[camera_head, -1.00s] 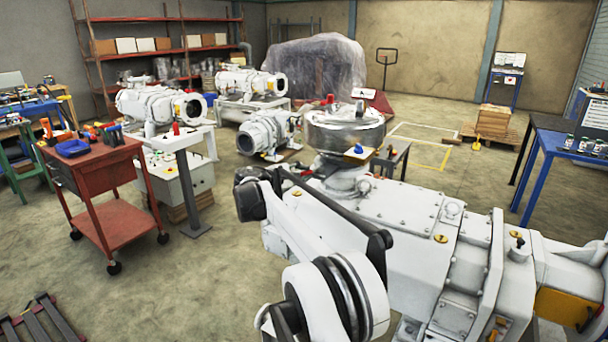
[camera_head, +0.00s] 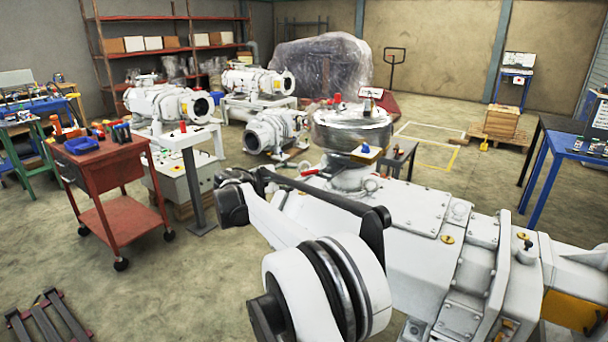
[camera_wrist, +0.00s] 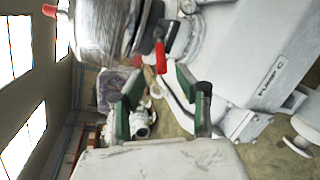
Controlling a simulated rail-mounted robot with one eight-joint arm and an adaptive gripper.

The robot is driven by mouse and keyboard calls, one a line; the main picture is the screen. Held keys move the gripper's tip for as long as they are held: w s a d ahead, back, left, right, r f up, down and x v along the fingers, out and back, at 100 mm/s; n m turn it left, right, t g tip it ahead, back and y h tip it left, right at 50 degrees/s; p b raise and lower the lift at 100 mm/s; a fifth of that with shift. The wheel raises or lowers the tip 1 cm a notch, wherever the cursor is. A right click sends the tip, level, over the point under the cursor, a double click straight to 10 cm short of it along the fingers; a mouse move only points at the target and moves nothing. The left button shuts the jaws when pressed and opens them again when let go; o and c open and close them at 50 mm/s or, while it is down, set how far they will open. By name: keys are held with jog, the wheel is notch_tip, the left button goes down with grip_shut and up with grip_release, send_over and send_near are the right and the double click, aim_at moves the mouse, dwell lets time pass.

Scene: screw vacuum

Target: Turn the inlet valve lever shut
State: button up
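The red lever handle (camera_head: 310,172) sits at the base of the silver inlet cylinder (camera_head: 352,135) on the white pump (camera_head: 410,205). In the wrist view the red handle (camera_wrist: 161,57) hangs from a dark fitting beside the wrapped silver cylinder (camera_wrist: 105,30). My gripper (camera_wrist: 158,76) is open, with its green-padded fingers apart and nothing between the pads. The red handle shows just beyond the fingertips, within the gap as seen; the distance in depth is unclear. I cannot make out my fingers in the head view.
The white pump body, marked PUMP C (camera_wrist: 272,75), is close on the right in the wrist view. A red tool cart (camera_head: 105,165) and a white stand (camera_head: 185,135) are at left. Open floor (camera_head: 150,300) lies in front of the cart.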

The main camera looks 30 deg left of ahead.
jog(key=shift+v, duration=1.85)
jog(key=shift+w+f, duration=0.25)
jog(key=shift+w, duration=0.05)
jog(key=c, duration=0.4)
jog(key=w+f+n+y+b, duration=0.1)
jog(key=w+f+n+y, duration=0.1)
jog(key=w+f+n+y+b, duration=0.1)
jog(key=w+f+n+b, duration=0.1)
jog(key=w+d+f+n+y+b, duration=0.1)
jog(key=w+f+n+y, duration=0.1)
jog(key=shift+w+y+b, duration=0.1)
jog(key=shift+y+b, duration=0.2)
jog(key=shift+b, duration=0.05)
grip_shut()
jog(key=n+g+y+b, duration=0.5)
jog(key=n+y, duration=1)
jog(key=n, duration=0.5)
send_near(316, 171)
jog(key=w+a+b, duration=0.2)
jog(key=a, duration=0.5)
jog(key=shift+a+r, duration=0.2)
jog(key=shift+r, duration=0.15)
